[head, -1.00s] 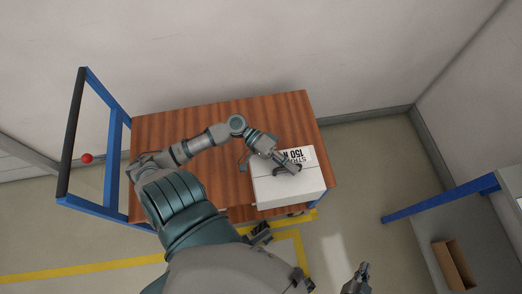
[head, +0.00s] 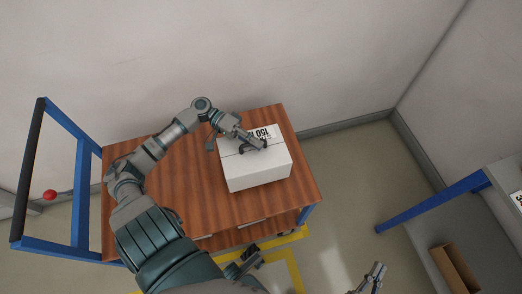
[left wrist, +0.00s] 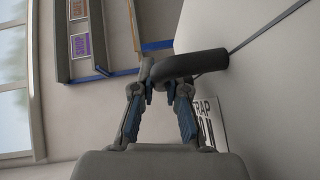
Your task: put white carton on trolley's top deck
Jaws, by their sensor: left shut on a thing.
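The white carton (head: 258,172) with a black-printed label is over the right part of the trolley's brown wooden top deck (head: 180,190). Whether it rests on the deck or hangs just above it, I cannot tell. My left gripper (head: 254,146) is at the carton's top, shut on its dark handle. In the left wrist view the fingers (left wrist: 158,85) meet at the dark round handle (left wrist: 200,65), with a strap running along the white carton (left wrist: 275,90). My right gripper (head: 378,270) is away at the lower right, too small to tell if open or shut.
The trolley's blue push frame (head: 78,165) with a dark bar stands at the left, near a red ball (head: 49,195). A grey shelf with a blue edge (head: 435,203) and a brown open box (head: 456,268) is at the right. The deck left of the carton is mostly bare.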

